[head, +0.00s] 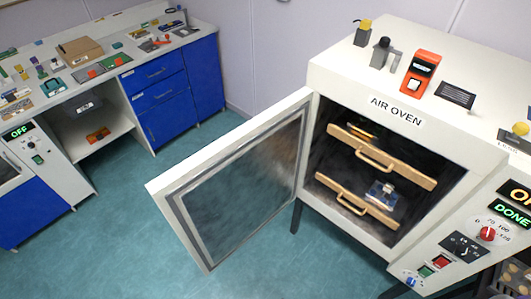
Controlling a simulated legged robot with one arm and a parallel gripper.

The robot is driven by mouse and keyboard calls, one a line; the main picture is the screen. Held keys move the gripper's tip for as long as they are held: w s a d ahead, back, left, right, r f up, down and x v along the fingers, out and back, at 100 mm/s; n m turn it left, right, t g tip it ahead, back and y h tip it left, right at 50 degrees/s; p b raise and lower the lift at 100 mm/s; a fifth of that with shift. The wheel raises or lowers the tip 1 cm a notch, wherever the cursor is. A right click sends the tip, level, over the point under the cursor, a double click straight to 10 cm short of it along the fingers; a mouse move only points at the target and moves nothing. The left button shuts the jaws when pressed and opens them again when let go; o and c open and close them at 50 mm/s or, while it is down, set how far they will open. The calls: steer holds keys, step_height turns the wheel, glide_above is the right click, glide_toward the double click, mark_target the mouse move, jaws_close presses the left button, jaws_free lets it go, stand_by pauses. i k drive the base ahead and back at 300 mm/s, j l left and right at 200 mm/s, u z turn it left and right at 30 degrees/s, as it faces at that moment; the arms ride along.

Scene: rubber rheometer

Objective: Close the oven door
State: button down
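The white air oven (460,130) stands at the right on dark legs. Its door (245,175) is hinged on the left side of the opening and stands wide open, swung out to the left. The door has a white frame and a dark glass pane. Inside the oven are two wooden-fronted shelves with handles, an upper one (380,155) and a lower one (357,207). A small clear and bluish object (382,193) sits inside near the lower shelf. My gripper is not in view.
A workbench (110,60) with blue drawers and several small items is at the back left. A control panel (470,240) with a lit "DONE" display is right of the oven opening. Green floor (130,230) is free left of the door.

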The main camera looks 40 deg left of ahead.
mark_target(217, 198)
steer(key=k+j, duration=0.1)
steer(key=j, duration=0.35)
steer(key=k+j+z, duration=0.15)
steer(key=j, duration=0.25)
steer(key=k+j, duration=0.1)
steer(key=j, duration=0.35)
steer(key=k+j+z, duration=0.15)
steer(key=j, duration=0.25)
steer(key=k+j, duration=0.15)
steer(key=j, duration=0.3)
steer(key=k+j+z, duration=0.15)
steer(key=j, duration=0.25)
steer(key=i+j, duration=0.1)
steer(key=j, duration=0.65)
steer(key=k+j+z, duration=0.1)
steer(key=k, duration=0.6)
